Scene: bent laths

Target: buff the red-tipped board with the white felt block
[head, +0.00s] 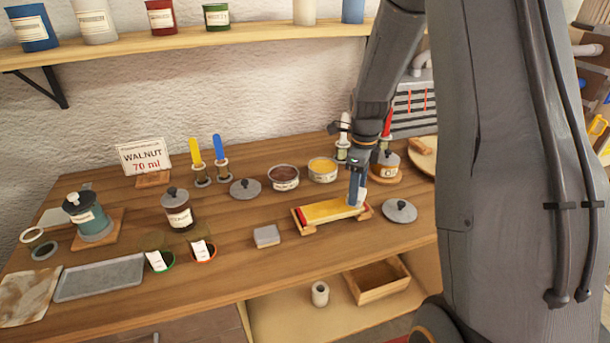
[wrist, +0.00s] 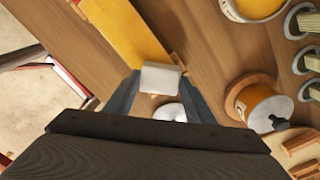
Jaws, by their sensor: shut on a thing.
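The red-tipped board (head: 330,212) is a yellow lath on a wooden stand, its red tip (head: 299,217) at the left end in the head view. Its yellow face also shows in the wrist view (wrist: 122,30), where the red tip is out of sight. My gripper (head: 357,196) is over the board's right end, shut on the white felt block (wrist: 160,78). The block shows between both fingers in the wrist view and is mostly hidden by a finger in the head view. I cannot tell whether it touches the board.
A grey block (head: 266,236) lies left of the board. A round grey lid (head: 399,210) lies close on the right. Behind stand an open yellow tin (head: 322,169), an open brown tin (head: 284,177) and a lidded jar (head: 386,167). The bench in front of the board is clear.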

